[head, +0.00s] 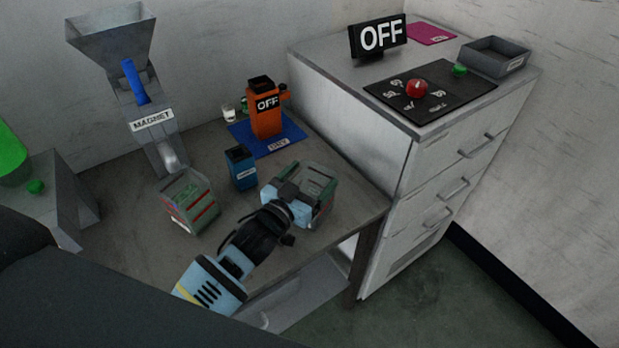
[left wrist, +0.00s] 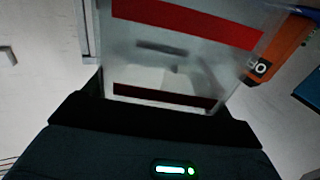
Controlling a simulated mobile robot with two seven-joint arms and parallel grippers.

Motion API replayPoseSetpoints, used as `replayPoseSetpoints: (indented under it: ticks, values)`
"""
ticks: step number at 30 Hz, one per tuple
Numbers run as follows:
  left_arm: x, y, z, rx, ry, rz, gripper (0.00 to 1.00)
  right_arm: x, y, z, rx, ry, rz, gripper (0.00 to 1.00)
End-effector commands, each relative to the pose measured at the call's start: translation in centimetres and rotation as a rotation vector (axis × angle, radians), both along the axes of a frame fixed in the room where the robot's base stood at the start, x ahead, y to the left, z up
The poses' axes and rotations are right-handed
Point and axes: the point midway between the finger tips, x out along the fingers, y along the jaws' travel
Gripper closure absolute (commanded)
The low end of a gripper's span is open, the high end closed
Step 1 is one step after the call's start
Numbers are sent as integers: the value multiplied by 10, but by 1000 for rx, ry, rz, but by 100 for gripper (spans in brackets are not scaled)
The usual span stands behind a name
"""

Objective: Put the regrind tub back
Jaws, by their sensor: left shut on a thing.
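A clear tub with red stripes (head: 316,183) is at the front right of the grey bench, by the drawer cabinet. My left gripper (head: 287,194) is shut on this tub. In the left wrist view the tub's clear wall with red bands (left wrist: 180,50) fills the space ahead of the gripper. A second, similar tub (head: 190,204) stands under the magnet chute (head: 155,125). The labels on both tubs are too small to read, so I cannot tell by name which is the regrind tub. Whether the held tub touches the bench is unclear. My right gripper is out of view.
A small blue bin (head: 240,168) stands between the tubs. Behind it an orange unit marked OFF (head: 265,122) stands on a blue mat (head: 290,133). The drawer cabinet (head: 390,155) rises at the right, with a button panel (head: 445,98) and grey tray (head: 493,58) on top.

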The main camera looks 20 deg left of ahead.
Motion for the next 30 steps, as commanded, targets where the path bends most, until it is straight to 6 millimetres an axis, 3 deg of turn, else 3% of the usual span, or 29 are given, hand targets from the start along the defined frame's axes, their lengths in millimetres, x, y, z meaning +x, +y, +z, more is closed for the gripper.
replayPoseSetpoints:
  ticks: [4,5,8,19,30]
  values:
    - [0,0,-4,-1,1,0,68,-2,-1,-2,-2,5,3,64]
    - [0,0,-4,0,0,0,13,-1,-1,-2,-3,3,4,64]
    - [0,0,-3,0,0,0,0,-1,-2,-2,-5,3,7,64]
    - [-5,1,0,0,0,0,0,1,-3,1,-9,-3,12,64]
    - [-70,19,-3,0,5,0,0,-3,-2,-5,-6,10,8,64]
